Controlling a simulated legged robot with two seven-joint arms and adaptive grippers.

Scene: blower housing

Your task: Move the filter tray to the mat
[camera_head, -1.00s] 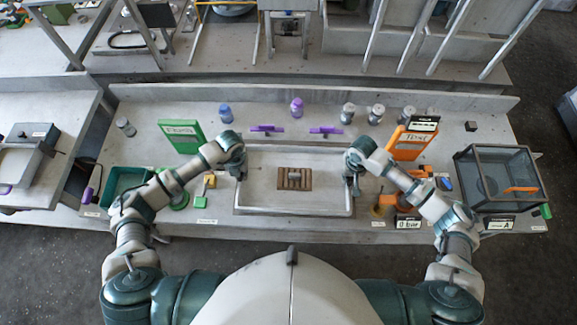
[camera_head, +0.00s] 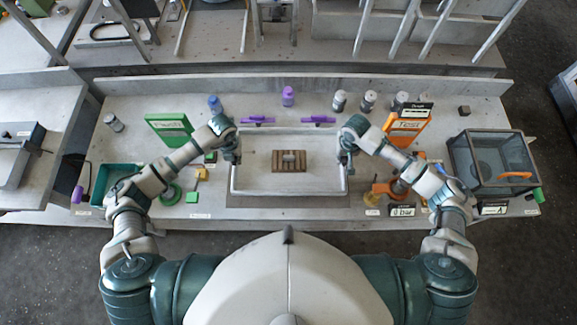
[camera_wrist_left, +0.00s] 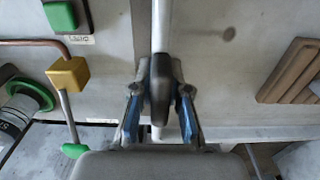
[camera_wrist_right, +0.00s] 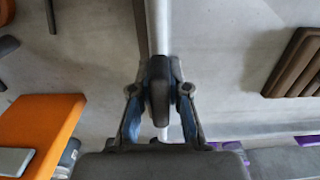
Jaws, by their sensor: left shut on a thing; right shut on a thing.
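The filter tray (camera_head: 255,182) is a large shallow grey tray with a pale rim, at the middle of the bench in the head view. A brown slatted block (camera_head: 277,161) lies inside it. My left gripper (camera_head: 234,158) is shut on the tray's left side, and my right gripper (camera_head: 345,157) is shut on its right side. The wrist views show the fingers closed around a dark grip on the tray's rim, left (camera_wrist_left: 160,92) and right (camera_wrist_right: 160,92). A darker flat rectangle (camera_head: 290,201) shows at the tray's front edge; I cannot tell whether it is the mat.
Two purple handles (camera_head: 318,120) lie just behind the tray. Green (camera_head: 170,130) and orange (camera_head: 408,129) signs stand at the back on either side. A teal bin (camera_head: 112,179) is at left, a clear box (camera_head: 490,163) at right. Small bottles line the back.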

